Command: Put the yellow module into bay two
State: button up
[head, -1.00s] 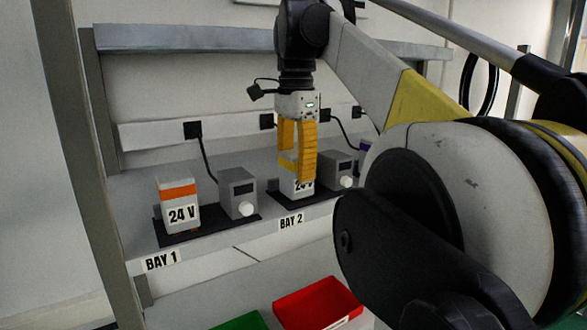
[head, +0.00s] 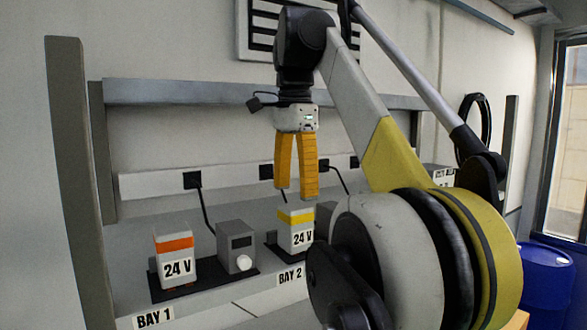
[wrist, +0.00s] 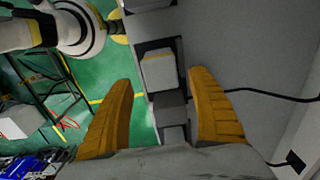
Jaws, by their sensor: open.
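The yellow module (head: 297,231), a white box with a yellow band and a 24 V label, stands upright on the black base behind the BAY 2 label (head: 290,276). My gripper (head: 296,193) is open and empty just above it, fingers pointing down, with a small gap to its top. In the wrist view the module's pale top (wrist: 160,72) shows between my two spread yellow fingers (wrist: 163,80). My arm hides what lies to the right of bay two in the head view.
An orange-banded 24 V module (head: 175,256) and a grey box with a white knob (head: 237,247) stand in bay one. Another grey box (head: 325,214) is beside the yellow module, partly hidden. A shelf (head: 190,95) runs behind my gripper. A blue barrel (head: 545,280) stands at right.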

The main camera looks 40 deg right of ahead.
jog(key=shift+r+p, duration=0.7)
jog(key=shift+r, duration=1.7)
